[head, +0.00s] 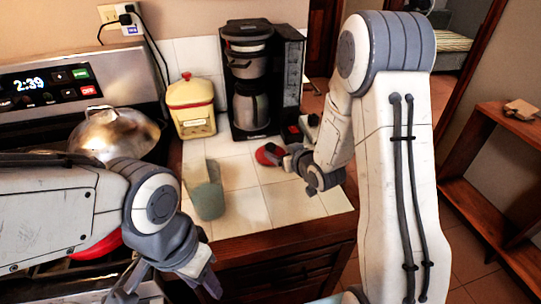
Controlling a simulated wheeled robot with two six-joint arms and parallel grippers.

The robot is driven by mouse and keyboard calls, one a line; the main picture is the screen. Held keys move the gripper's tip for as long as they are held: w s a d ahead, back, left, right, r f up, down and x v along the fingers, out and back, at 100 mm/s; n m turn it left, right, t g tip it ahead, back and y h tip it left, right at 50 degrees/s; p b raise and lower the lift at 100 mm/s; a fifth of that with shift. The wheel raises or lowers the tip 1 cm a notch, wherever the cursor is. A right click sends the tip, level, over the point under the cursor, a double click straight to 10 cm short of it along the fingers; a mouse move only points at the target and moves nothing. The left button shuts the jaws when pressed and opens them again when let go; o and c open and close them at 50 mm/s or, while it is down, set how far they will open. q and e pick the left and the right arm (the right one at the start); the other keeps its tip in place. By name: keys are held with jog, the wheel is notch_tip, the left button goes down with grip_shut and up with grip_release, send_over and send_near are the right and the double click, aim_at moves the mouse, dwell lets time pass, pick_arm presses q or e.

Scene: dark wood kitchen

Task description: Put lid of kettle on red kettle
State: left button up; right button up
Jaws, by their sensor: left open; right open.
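A small red round thing (268,155), which looks like the kettle lid, is on the white tiled counter in front of the coffee maker. My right gripper (285,160) is open with its fingertips at the right side of the lid; I cannot tell whether they touch it. A red curved surface (107,244), likely the red kettle, shows at the left under my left arm; most of it is hidden. My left gripper (168,286) is open and points down at the bottom of the view, to the right of that red surface.
A translucent grey-green cup (206,190) stands on the counter between my arms. A yellow canister with a red lid (191,106) and a black coffee maker (256,85) stand at the back. A metal domed pot (115,133) is on the stove (60,112). Bare tiles lie right of the cup.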

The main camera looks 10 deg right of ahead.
aim_at(272, 147)
jog(key=shift+x, duration=1.1)
jog(key=shift+w+a+f+p, duration=0.2)
jog(key=shift+w+p, duration=0.15)
jog(key=shift+w, duration=0.3)
jog(key=p+x, duration=0.1)
jog(key=x, duration=0.3)
jog(key=shift+w, duration=0.1)
grip_shut()
jog(key=shift+r, duration=0.1)
